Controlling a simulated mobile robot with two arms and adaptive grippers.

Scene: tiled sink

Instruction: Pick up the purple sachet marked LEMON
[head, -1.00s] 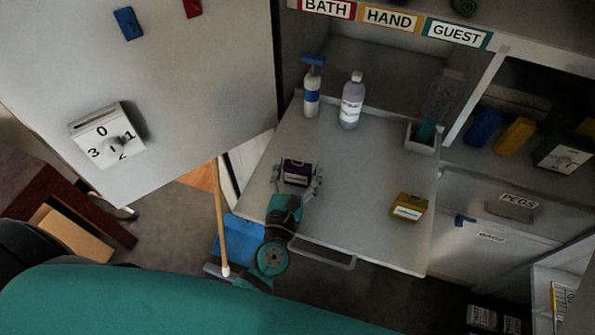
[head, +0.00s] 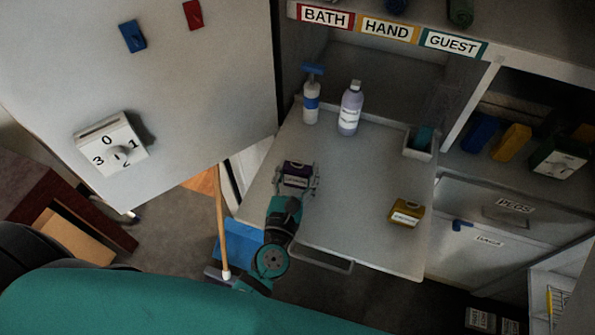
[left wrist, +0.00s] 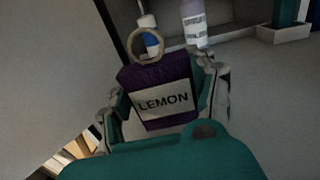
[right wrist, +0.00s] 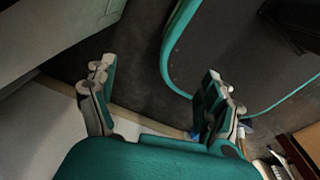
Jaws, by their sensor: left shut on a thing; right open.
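The purple sachet (head: 297,172) with a pale label is between the fingers of my left gripper (head: 298,186), above the left part of the pull-out shelf. In the left wrist view the sachet (left wrist: 160,84) shows its label reading LEMON and a ring at its top. The left gripper's fingers (left wrist: 165,100) close on its two sides. Whether the sachet is clear of the shelf is hard to tell. My right gripper (right wrist: 155,100) is open and empty in the right wrist view, over dark floor. It does not show in the head view.
A yellow sachet (head: 406,212) lies on the shelf (head: 350,185) at the right. A pump bottle (head: 311,100), a lilac bottle (head: 350,108) and a grey holder (head: 418,146) stand at the back. A wooden stick (head: 222,225) leans left of the shelf. The shelf's middle is clear.

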